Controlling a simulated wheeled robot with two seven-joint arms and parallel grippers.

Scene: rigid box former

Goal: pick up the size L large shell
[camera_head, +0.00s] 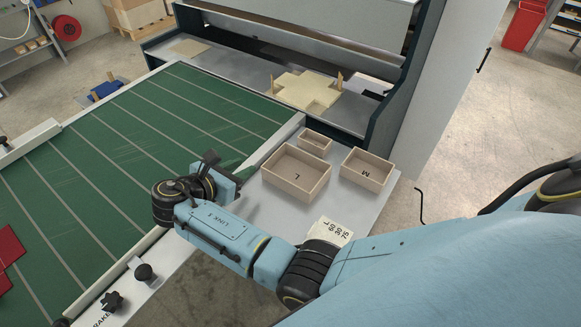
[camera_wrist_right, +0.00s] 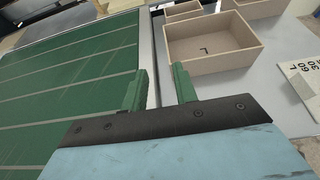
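The size L shell (camera_head: 297,173) is the largest of three open beige boxes on the grey side table, with an "L" on its inner floor. It also shows at the top right of the right wrist view (camera_wrist_right: 211,44). My right gripper (camera_head: 234,168) is to the left of the L shell, near the edge of the green belt, apart from it. In the right wrist view its two green fingers (camera_wrist_right: 158,88) are spread with nothing between them. The L shell is just beyond the fingertips. My left gripper is not in view.
The medium shell (camera_head: 366,171), marked "M", and a small shell (camera_head: 315,142) stand close beside the L shell. A card with numbers (camera_head: 330,232) lies at the front. The green belt (camera_head: 120,150) is mostly clear. A flat cross-shaped blank (camera_head: 307,91) lies in the machine behind.

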